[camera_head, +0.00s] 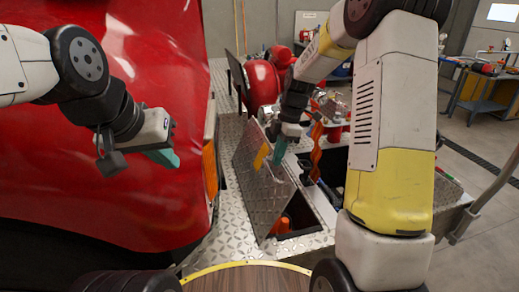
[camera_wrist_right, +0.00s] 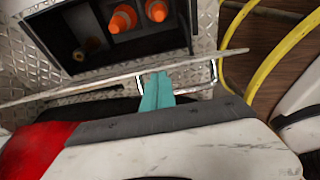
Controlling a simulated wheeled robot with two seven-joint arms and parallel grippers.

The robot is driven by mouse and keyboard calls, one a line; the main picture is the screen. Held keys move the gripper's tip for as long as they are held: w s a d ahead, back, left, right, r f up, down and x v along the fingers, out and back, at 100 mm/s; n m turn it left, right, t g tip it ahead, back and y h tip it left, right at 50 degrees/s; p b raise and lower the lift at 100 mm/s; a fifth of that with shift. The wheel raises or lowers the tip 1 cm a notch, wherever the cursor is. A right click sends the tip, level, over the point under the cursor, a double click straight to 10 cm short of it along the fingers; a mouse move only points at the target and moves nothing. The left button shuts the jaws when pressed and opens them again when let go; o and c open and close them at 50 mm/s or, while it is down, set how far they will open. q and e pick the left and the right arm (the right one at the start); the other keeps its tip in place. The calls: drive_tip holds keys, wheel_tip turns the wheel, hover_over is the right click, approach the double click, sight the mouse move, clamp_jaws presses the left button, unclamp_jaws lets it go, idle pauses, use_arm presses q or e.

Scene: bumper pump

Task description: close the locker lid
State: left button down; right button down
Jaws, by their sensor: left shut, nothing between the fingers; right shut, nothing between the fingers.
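The locker lid (camera_head: 252,190), a diamond-plate panel with a yellow patch, stands raised and tilted beside the locker opening (camera_head: 298,222). In the right wrist view its edge (camera_wrist_right: 100,88) runs as a thin strip across the picture. The opening holds orange cones (camera_head: 283,224), which also show in the right wrist view (camera_wrist_right: 123,18). My right gripper (camera_head: 279,150) is shut and empty, its teal fingertips (camera_wrist_right: 157,90) close to the lid's upper edge; contact is unclear. My left gripper (camera_head: 163,156) is shut and empty in front of the red body, away from the lid.
A large red body panel (camera_head: 110,200) fills the left. A red rounded part (camera_head: 263,82) and orange and metal fittings (camera_head: 317,140) stand behind the lid. A yellow rail (camera_wrist_right: 275,50) curves at the right of the wrist view. A workbench (camera_head: 485,90) is far right.

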drive_tip(key=w+d+f+y, duration=0.1)
drive_tip(key=d+f+y, duration=0.2)
drive_tip(key=d+f, duration=0.2)
drive_tip(key=w+d+f+g+y, duration=0.1)
drive_tip(key=d+f+y, duration=0.2)
drive_tip(key=d+f, duration=0.2)
drive_tip(key=w+d+f+g+y, duration=0.1)
drive_tip(key=d+f+y, duration=0.2)
drive_tip(key=d+f, duration=0.2)
drive_tip(key=shift+d+f+y, duration=0.2)
drive_tip(key=shift+f+y, duration=0.2)
drive_tip(key=shift+f, duration=0.75)
drive_tip(key=shift+w+d+f, duration=0.1)
drive_tip(key=shift+d+f, duration=0.15)
drive_tip(key=shift+f, duration=0.75)
